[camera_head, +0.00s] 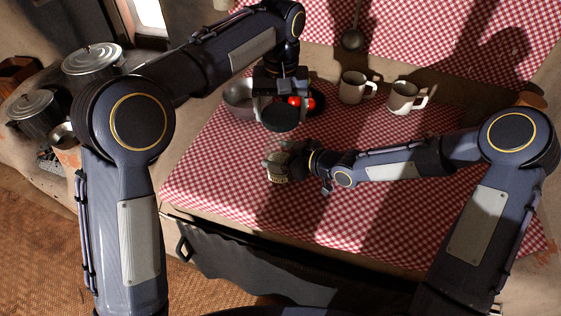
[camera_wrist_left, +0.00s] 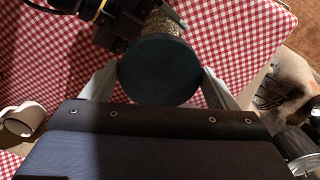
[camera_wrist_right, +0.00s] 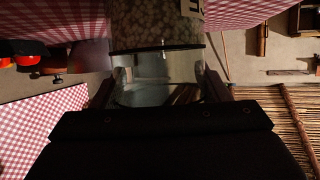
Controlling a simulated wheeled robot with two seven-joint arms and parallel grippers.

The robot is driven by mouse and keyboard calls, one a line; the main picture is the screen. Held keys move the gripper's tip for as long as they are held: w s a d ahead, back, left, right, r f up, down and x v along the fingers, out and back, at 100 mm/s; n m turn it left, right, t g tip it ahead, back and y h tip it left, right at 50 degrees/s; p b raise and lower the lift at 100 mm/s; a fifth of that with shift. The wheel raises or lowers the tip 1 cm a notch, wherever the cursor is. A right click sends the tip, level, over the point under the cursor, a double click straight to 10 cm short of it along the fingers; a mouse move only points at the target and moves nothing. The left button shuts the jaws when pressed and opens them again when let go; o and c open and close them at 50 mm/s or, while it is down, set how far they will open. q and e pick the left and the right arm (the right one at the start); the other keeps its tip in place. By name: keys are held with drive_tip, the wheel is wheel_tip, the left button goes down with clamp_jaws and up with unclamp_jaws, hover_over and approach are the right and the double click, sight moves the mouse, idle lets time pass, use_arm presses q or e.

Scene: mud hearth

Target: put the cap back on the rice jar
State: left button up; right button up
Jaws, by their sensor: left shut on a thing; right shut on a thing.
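The dark round cap (camera_head: 281,117) is held level between the fingers of my left gripper (camera_head: 281,106). It fills the middle of the left wrist view (camera_wrist_left: 160,72) as a flat disc. The glass rice jar (camera_head: 277,173) is below the cap in the head view, with my right gripper (camera_head: 290,160) shut around it from the right. In the right wrist view, the clear jar wall (camera_wrist_right: 155,92) is between the fingers and pale grains (camera_wrist_right: 155,27) show beyond. The cap appears apart from the jar in the head view. The jar's mouth is hidden.
A metal pan (camera_head: 238,100) and red tomatoes (camera_head: 308,103) lie behind the left gripper. Two mugs (camera_head: 352,88) (camera_head: 402,97) stand at the back. A ladle (camera_head: 351,40) hangs above. The front of the checked cloth (camera_head: 225,187) is clear. Lidded pots (camera_head: 92,59) stand left.

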sight(281, 135)
use_arm(q)
drive_tip(key=shift+s+f, duration=0.1)
drive_tip(key=shift+f, duration=2.45)
drive_tip(key=shift+f, duration=0.5)
drive_tip(key=shift+s+a+f, duration=0.1)
drive_tip(key=shift+f, duration=0.45)
drive_tip(key=shift+a+f, duration=0.1)
drive_tip(key=shift+a, duration=0.05)
drive_tip(key=shift+c, duration=0.3)
drive_tip(key=shift+d+f, duration=0.15)
drive_tip(key=shift+d, duration=0.05)
drive_tip(key=shift+c, duration=0.5)
